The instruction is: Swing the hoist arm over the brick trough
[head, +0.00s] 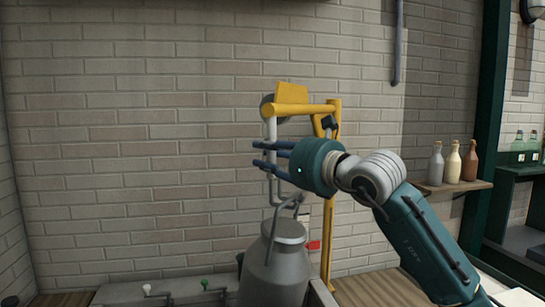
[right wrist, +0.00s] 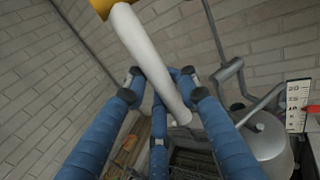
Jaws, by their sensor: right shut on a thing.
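The yellow hoist arm (head: 305,109) reaches left from a yellow post (head: 331,200). A pale upright bar (head: 271,132) hangs from its end, and it also shows in the right wrist view (right wrist: 140,45) below a yellow part. My right gripper (head: 262,155) is shut on this bar; its blue fingers (right wrist: 165,85) are around it. A grey metal churn (head: 275,265) is below the gripper, with a bent hook and handle at its top; I cannot tell whether it is fully lifted. I cannot clearly make out the brick trough. My left gripper is not in view.
A scale with a red pointer (head: 313,245) is beside the churn. Several bottles stand on a wooden shelf (head: 453,186) at right. The brick wall (head: 120,150) at left is bare.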

